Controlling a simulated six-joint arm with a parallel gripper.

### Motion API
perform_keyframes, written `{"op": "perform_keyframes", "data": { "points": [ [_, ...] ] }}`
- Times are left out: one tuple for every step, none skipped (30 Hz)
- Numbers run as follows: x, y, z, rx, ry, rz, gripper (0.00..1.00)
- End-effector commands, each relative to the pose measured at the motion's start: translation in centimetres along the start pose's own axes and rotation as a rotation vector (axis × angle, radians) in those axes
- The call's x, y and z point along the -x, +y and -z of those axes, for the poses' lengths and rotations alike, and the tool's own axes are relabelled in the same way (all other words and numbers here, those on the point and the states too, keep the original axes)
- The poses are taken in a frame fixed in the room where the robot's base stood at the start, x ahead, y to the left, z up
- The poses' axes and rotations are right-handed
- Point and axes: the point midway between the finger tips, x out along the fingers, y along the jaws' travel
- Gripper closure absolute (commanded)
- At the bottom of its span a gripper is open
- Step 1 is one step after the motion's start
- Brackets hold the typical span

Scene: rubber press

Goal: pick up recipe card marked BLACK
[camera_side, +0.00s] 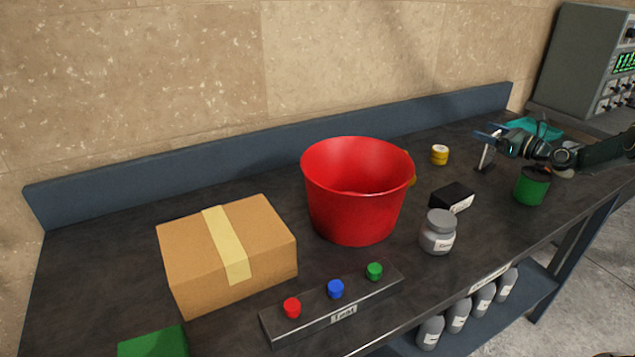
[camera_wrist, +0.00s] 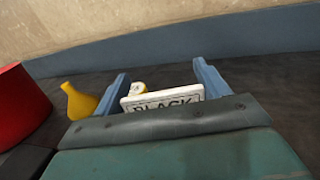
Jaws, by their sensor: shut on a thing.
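The white recipe card marked BLACK (camera_wrist: 165,98) stands upright between the two blue fingers of my gripper (camera_wrist: 160,90) in the wrist view. Its lower part is hidden behind the gripper body. In the side view my gripper (camera_side: 487,142) is at the right rear of the bench, shut on the card (camera_side: 485,158), which shows as a thin pale upright piece below the fingers. I cannot tell whether the card's lower edge touches the bench.
A yellow roll (camera_side: 440,155) sits just left of my gripper. A red bucket (camera_side: 352,205), a black box (camera_side: 452,197), a grey jar (camera_side: 437,233) and a green can (camera_side: 531,187) stand nearby. A yellow flask-shaped thing (camera_wrist: 80,101) is beside the bucket. The back rail (camera_side: 270,150) is close behind.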

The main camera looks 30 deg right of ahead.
Motion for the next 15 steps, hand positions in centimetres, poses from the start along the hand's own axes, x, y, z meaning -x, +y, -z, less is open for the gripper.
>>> {"op": "perform_keyframes", "data": {
  "points": [
    [0.0, 0.0, -0.3, 0.002, -0.001, 0.0, 0.63],
    [0.0, 0.0, -0.5, 0.002, -0.001, 0.0, 0.63],
    [0.0, 0.0, -0.8, 0.002, -0.001, 0.0, 0.63],
    [0.0, 0.0, -1.0, 0.002, -0.001, 0.0, 0.63],
    [0.0, 0.0, -1.3, 0.001, -0.001, 0.0, 0.63],
    [0.0, 0.0, -1.7, 0.002, -0.002, 0.0, 0.63],
    [0.0, 0.0, -2.1, 0.002, -0.002, 0.0, 0.63],
    [0.0, 0.0, -2.5, 0.003, -0.002, 0.0, 0.63],
    [0.0, 0.0, -3.1, 0.003, -0.002, 0.0, 0.63],
    [0.0, 0.0, -3.6, 0.004, -0.003, 0.0, 0.63],
    [0.0, 0.0, -4.1, 0.004, -0.003, 0.0, 0.63],
    [0.0, 0.0, -4.8, 0.004, -0.002, 0.0, 0.63],
    [0.0, 0.0, -5.4, 0.005, -0.002, 0.0, 0.63],
    [0.0, 0.0, -6.0, 0.005, -0.002, 0.0, 0.63],
    [0.0, 0.0, -6.8, 0.005, -0.002, 0.0, 0.63]
  ]
}}
